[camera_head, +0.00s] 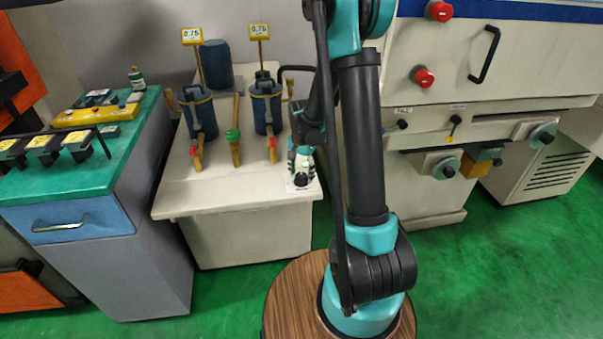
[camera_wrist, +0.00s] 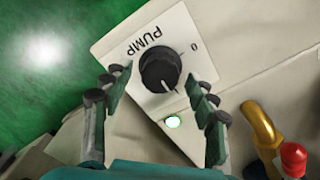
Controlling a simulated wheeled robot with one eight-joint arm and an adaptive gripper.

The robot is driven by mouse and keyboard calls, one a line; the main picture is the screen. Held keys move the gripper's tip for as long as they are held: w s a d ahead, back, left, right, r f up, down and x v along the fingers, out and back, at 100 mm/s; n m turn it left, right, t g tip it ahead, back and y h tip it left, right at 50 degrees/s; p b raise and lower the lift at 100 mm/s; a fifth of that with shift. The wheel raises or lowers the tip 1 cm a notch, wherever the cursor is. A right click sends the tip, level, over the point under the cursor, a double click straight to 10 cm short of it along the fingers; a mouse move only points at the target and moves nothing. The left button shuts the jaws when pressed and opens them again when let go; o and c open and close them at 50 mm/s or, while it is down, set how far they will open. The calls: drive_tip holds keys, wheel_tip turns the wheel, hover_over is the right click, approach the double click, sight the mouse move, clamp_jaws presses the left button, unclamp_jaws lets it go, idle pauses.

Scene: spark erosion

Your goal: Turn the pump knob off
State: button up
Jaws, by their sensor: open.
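The black round pump knob (camera_wrist: 160,70) sits on a pale panel (camera_wrist: 205,20) marked "PUMP", in the upper middle of the wrist view. A "0" mark is to its upper right. The knob's white pointer line faces down in the picture, away from the "0". My gripper (camera_wrist: 157,84) is open, with one finger on each side of the knob and a visible gap to it. In the head view my gripper (camera_head: 302,165) is over the front right corner of the pale bench (camera_head: 240,240); the knob is hard to make out there.
A lit whitish-green lamp (camera_wrist: 173,122) is just below the knob. A brass pipe (camera_wrist: 262,130) and a red cap (camera_wrist: 293,158) are at lower right. Blue filter canisters (camera_head: 198,110) with valves stand on the bench left of my gripper. A green-topped cabinet (camera_head: 90,210) is further left.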

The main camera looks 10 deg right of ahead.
drive_tip(key=c, duration=1.2)
drive_tip(key=shift+o, duration=0.2)
drive_tip(key=shift+n, duration=0.4)
drive_tip(key=n, duration=0.8)
drive_tip(key=shift+n, duration=0.3)
drive_tip(key=n, duration=0.4)
drive_tip(key=shift+n, duration=2.2)
